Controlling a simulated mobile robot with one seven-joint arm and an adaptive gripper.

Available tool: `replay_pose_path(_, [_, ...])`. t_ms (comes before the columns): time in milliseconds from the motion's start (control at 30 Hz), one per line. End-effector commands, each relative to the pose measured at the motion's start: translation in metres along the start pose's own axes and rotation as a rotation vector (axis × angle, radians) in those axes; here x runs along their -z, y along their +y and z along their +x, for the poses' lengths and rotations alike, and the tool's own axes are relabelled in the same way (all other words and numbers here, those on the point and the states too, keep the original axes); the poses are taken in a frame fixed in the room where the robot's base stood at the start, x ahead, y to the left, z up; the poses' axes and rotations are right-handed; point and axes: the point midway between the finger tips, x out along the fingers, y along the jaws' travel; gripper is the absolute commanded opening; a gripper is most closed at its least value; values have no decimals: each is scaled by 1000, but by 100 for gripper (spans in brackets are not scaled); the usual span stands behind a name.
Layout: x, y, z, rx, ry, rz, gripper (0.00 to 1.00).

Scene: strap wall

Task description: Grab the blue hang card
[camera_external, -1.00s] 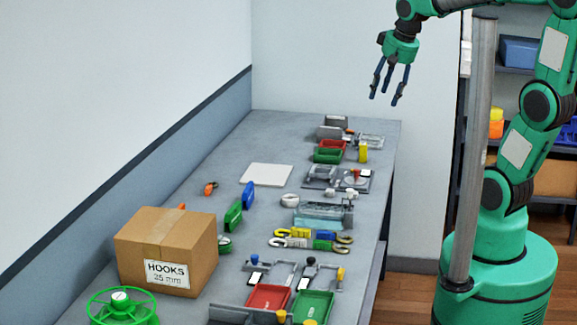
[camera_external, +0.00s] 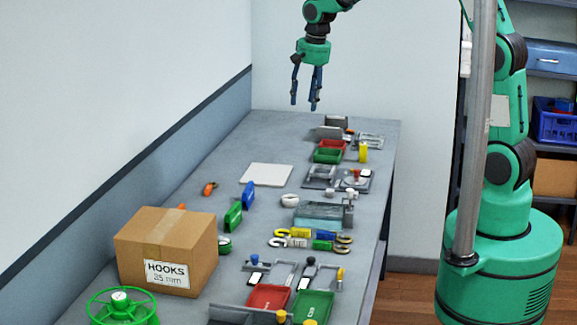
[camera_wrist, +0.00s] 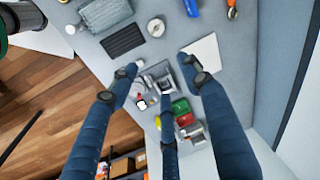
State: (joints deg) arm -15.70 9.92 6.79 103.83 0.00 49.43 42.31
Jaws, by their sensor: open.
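A blue upright piece (camera_external: 249,195), which looks like the blue hang card, stands on the grey bench, left of the middle, just behind a green one (camera_external: 233,216). A blue piece, seemingly the same, shows at the top edge of the wrist view (camera_wrist: 191,8), partly cut off. My gripper (camera_external: 304,104) is open and empty, high above the far part of the bench. Its three spread fingers also show in the wrist view (camera_wrist: 160,82), well apart from the blue piece.
A white flat pad (camera_external: 266,175) lies behind the blue piece. A cardboard box (camera_external: 166,250) stands in front on the left. Red (camera_external: 330,144) and green trays (camera_external: 328,156) stand at the far end. Several small fittings line the bench's right side. The wall borders the left.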

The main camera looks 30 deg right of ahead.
Motion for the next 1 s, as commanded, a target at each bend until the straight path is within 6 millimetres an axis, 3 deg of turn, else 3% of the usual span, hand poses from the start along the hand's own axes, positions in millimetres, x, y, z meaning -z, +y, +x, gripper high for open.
replay_pose_path(267, [11,-57,53,-35,-44,75,48])
replay_pose_path(600, [7,-116,130,-85,-86,169,48])
replay_pose_path(800, [-1,-143,175,-113,-103,219,48])
replay_pose_path(1000, [-9,-157,203,-130,-112,250,48])
